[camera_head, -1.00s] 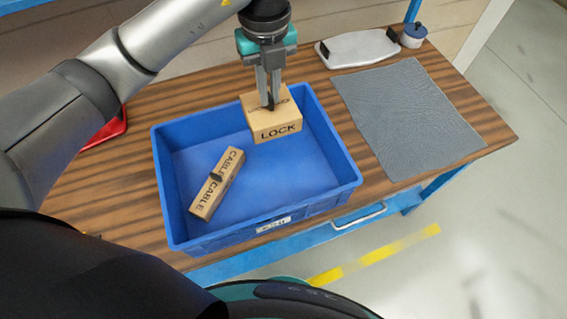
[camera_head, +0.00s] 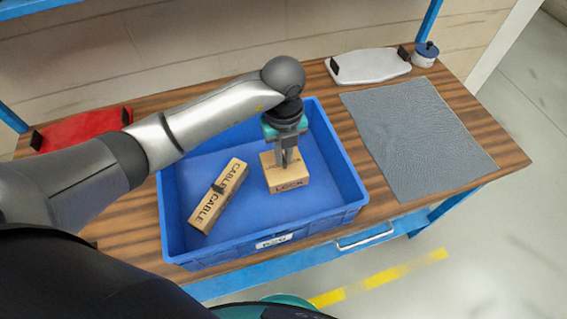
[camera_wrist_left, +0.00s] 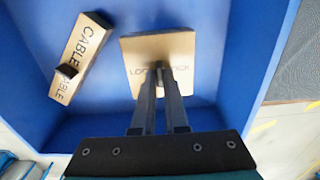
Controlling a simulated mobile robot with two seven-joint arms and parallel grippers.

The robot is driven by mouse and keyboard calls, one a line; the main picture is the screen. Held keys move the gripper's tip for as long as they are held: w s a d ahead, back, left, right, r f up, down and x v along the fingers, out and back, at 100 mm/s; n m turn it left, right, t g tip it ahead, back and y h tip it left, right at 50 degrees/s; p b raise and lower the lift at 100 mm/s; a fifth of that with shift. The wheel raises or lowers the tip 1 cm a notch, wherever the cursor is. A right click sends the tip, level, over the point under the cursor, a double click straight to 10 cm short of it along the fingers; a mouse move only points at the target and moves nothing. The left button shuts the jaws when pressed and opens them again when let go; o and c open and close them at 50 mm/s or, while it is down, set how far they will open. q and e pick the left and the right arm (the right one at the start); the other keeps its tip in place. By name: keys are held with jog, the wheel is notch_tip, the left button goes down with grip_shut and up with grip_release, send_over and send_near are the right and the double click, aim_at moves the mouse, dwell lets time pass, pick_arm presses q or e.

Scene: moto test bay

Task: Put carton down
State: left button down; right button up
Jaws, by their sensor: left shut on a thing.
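The LOCK carton (camera_head: 287,180) is a tan box inside the blue crate (camera_head: 358,190), right of its middle. My left gripper (camera_head: 286,160) points down and is shut on the top of this carton. In the left wrist view the fingers (camera_wrist_left: 160,95) reach to the LOCK carton (camera_wrist_left: 180,50), which appears at or near the crate floor; I cannot tell whether it touches. A long CABLE carton (camera_head: 219,197) lies in the left half of the crate, apart from the LOCK carton. It also shows in the left wrist view (camera_wrist_left: 86,45). My right gripper is not in view.
The crate stands on a wooden table (camera_head: 479,115). A grey mat (camera_head: 418,135) lies to its right. A white item (camera_head: 368,66) and a small blue-lidded pot (camera_head: 426,53) are at the back right. A red item (camera_head: 85,128) is at the back left. Crate floor between the cartons is free.

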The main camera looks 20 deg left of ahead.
aim_at(284, 158)
pick_arm(q)
jog(key=shift+f+b, duration=0.3)
jog(key=shift+f, duration=1.65)
jog(key=shift+f, duration=0.2)
jog(key=c, duration=0.9)
grip_release()
jog(key=shift+c, duration=0.2)
notch_tip(284, 158, up, 12)
jog(key=shift+r+p, duration=0.2)
jog(key=shift+p, duration=0.6)
